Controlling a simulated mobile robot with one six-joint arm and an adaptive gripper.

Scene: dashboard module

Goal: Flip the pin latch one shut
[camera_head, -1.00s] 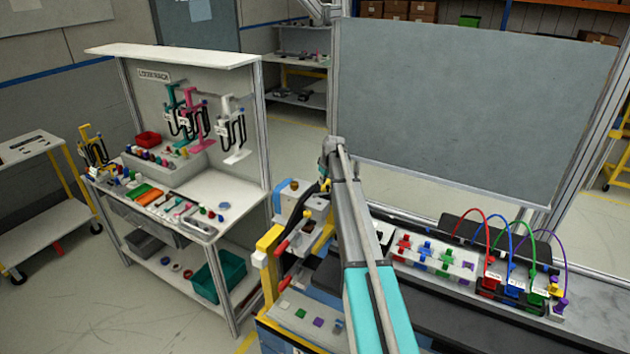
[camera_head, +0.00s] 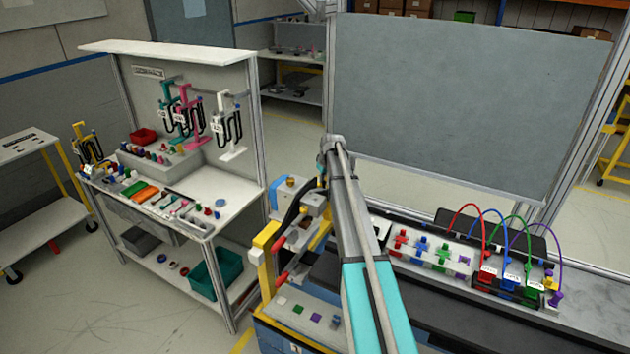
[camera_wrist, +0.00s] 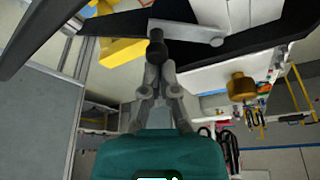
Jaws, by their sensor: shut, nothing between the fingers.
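In the wrist view my gripper (camera_wrist: 160,72) is shut and empty, its grey fingertips together. They are just below a black knob (camera_wrist: 156,45) at the end of a grey lever (camera_wrist: 188,30). I cannot tell whether fingertips and knob touch. The lever lies across a dark arm-like plate and looks like a pin latch; no label shows which one. In the head view my arm hides my gripper. The fixture with grey blocks (camera_head: 314,204) and red-tipped handles (camera_head: 280,244) stands just left of my arm. The latch's state is not clear there.
A yellow block (camera_wrist: 120,52) and a gold knob (camera_wrist: 241,88) are close to my gripper in the wrist view. Right of my arm is a panel of coloured connectors (camera_head: 432,252) with looped cables. A white workbench (camera_head: 205,205) stands at the left, with floor between.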

